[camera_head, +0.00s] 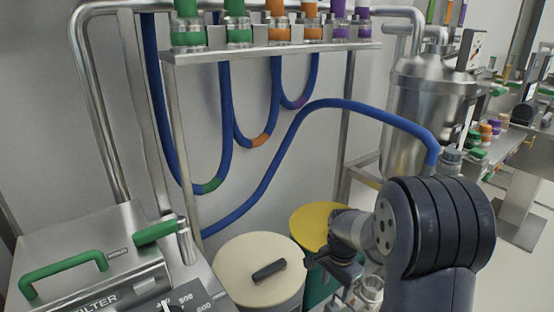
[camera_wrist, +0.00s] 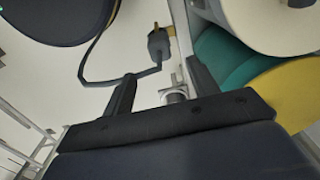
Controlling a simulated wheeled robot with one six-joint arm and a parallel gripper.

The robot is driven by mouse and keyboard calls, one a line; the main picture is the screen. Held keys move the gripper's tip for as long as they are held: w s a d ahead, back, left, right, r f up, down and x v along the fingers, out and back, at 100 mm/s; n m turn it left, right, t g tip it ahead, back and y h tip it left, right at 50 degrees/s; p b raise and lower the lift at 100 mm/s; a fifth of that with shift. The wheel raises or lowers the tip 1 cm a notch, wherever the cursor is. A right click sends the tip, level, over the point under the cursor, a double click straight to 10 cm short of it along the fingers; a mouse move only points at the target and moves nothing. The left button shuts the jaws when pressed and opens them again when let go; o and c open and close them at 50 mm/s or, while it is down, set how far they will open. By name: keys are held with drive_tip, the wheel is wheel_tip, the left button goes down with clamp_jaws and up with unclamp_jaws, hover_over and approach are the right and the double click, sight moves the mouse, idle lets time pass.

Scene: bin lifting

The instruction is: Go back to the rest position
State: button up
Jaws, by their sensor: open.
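My gripper (camera_head: 335,265) hangs at the end of my bent arm, in front of the yellow-lidded bin (camera_head: 310,222) and right of the cream-lidded bin (camera_head: 240,268). In the wrist view my gripper (camera_wrist: 160,85) has its two dark fingers apart with nothing held between them. The cream lid (camera_wrist: 265,22) and the yellow lid (camera_wrist: 292,95) with its green bin wall (camera_wrist: 222,55) show at the right of that view. The cream lid has a black handle (camera_head: 269,270). My arm hides part of the yellow-lidded bin.
A filter machine (camera_head: 95,265) with green handles stands at left. Blue hoses (camera_head: 270,180) hang from a metal rack (camera_head: 260,53); one runs behind my arm toward a steel tank (camera_head: 425,105). A plug (camera_wrist: 158,45) on a dark cable shows beyond the fingers.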

sight(332, 305)
wheel_tip(332, 305, down, 12)
drive_tip(key=shift+s+r+b, duration=0.1)
drive_tip(key=shift+r+b, duration=0.15)
drive_tip(key=shift+b, duration=0.6)
wheel_tip(332, 305, up, 8)
drive_tip(key=p, duration=0.6)
